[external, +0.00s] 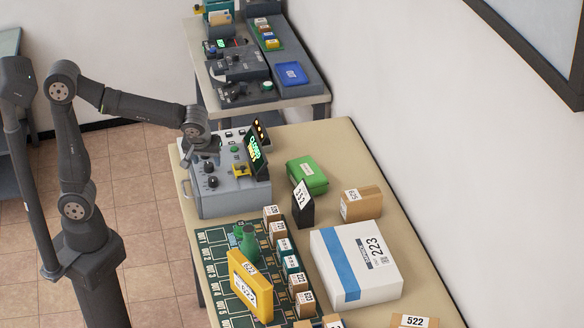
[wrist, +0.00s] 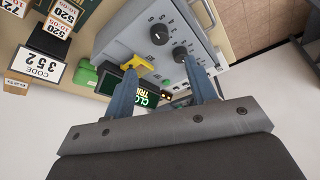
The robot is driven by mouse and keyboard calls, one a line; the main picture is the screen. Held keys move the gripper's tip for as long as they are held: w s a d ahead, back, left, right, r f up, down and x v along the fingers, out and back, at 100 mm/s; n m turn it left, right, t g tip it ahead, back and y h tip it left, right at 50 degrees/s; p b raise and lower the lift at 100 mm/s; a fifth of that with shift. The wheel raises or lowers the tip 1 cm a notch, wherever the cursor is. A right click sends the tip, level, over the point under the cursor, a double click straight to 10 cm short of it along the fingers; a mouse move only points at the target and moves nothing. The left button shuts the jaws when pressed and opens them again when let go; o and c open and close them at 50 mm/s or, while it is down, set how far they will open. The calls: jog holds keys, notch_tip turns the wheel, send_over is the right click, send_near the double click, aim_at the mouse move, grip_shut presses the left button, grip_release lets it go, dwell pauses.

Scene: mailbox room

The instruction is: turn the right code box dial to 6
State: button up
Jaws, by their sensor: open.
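The grey code box (external: 235,195) stands on the tan table, with black dials on its sloped top. Two dials show clearly in the external view, a nearer one (external: 211,182) and one behind it (external: 208,167). In the wrist view the box (wrist: 132,40) shows a dial (wrist: 159,34) and another dial (wrist: 180,54) close to the right fingertip. Anything behind that finger is hidden. My gripper (external: 188,158) is over the far left part of the box. Its two fingers are apart and empty in the wrist view (wrist: 160,66). Dial settings are too small to read.
A yellow part (external: 240,169) and a lit display (external: 256,150) are on the box. A black card stand (external: 303,207) reading 352, a green box (external: 307,174) and several parcels stand nearby. A second table (external: 320,99) with devices is behind.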

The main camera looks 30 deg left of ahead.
aim_at(213, 179)
jog(key=v, duration=0.6)
dwell(0.3)
jog(key=x, duration=1.7)
jog(key=shift+w+f, duration=0.15)
jog(key=shift+f, duration=0.1)
